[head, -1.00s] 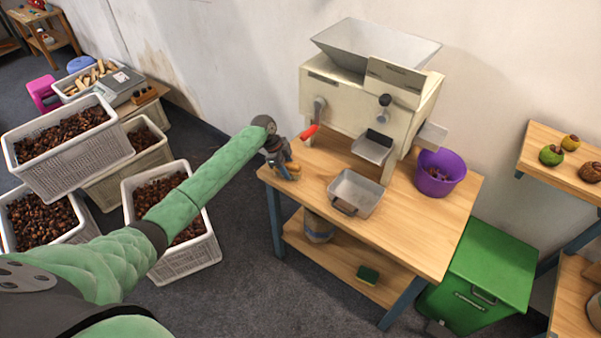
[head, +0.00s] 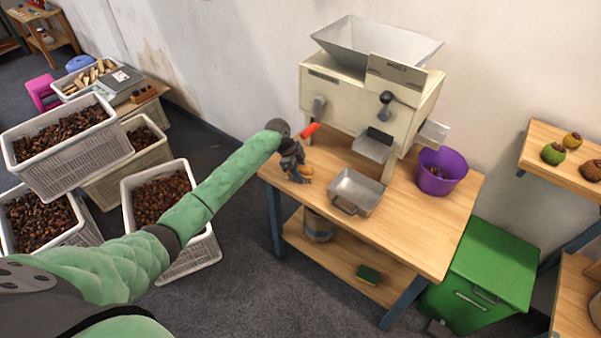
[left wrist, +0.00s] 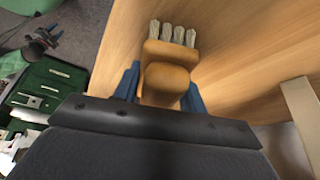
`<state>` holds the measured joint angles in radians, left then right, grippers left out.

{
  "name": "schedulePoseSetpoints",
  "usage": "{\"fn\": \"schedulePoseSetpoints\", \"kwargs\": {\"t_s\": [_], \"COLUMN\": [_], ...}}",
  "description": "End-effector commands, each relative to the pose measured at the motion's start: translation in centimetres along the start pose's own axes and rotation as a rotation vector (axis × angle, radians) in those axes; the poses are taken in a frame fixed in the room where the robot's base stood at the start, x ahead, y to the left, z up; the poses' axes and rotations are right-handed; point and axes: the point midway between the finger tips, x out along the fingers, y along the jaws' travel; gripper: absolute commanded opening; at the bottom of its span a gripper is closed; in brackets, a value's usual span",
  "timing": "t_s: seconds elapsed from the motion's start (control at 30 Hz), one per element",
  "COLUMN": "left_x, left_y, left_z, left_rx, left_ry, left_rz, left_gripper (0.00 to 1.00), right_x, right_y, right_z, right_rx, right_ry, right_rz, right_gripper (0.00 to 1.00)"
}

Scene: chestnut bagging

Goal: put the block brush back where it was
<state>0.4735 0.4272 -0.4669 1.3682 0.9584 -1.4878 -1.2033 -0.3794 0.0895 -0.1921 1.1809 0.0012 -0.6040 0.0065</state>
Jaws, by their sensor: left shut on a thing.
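The block brush (left wrist: 166,68) has an orange-tan wooden body and pale bristle tufts, seen in the left wrist view between two blue fingers. My left gripper (head: 299,176) is shut on it at the left end of the wooden table (head: 425,235). In the head view the brush is mostly hidden by the gripper, with only a small orange bit showing. In the left wrist view the bristles point away over the tabletop. I cannot tell whether the brush touches the table.
A cream machine (head: 360,105) with a red-handled part stands at the table's back. A metal tray (head: 354,191) lies just right of my left gripper, and a purple bucket (head: 440,172) stands farther right. Crates of chestnuts (head: 158,200) stand left. The table's front right is clear.

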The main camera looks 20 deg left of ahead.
Motion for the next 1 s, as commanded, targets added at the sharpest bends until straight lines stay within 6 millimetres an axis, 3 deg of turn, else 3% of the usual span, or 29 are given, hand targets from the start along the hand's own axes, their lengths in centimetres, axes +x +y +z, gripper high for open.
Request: {"fn": "schedulePoseSetpoints", "kwargs": {"t_s": [0.2, 0.23, 0.33, 0.73, 0.8, 1.0], "left_x": [0.2, 0.2, 0.2, -0.2, -0.8, -4.1], "left_y": [0.0, 0.0, 0.0, 0.0, -0.1, -0.1], "left_z": [0.1, 0.1, 0.1, 0.0, 0.1, 0.2], "left_rx": [0.000, 0.000, 0.000, 0.001, 0.001, 0.002], "left_ry": [0.000, 0.000, 0.000, 0.000, 0.000, -0.001], "left_rz": [0.000, 0.000, 0.000, -0.001, -0.002, -0.003], "left_gripper": [0.17, 0.45, 0.63, 0.63, 0.63, 0.63], "right_x": [-0.1, -0.2, -0.1, 0.1, 0.4, -1.9], "right_y": [0.0, 0.0, 0.0, 0.3, 0.3, -0.9], "right_z": [0.0, -0.1, 0.0, 0.3, 0.5, -1.9], "right_rx": [0.000, 0.001, 0.001, 0.000, 0.000, 0.009], "right_ry": [-0.001, -0.001, -0.002, -0.002, -0.011, -0.012], "right_rz": [0.000, 0.000, 0.000, 0.003, 0.003, -0.012], "right_gripper": [0.36, 0.36, 0.36, 0.36, 0.36, 0.36]}}
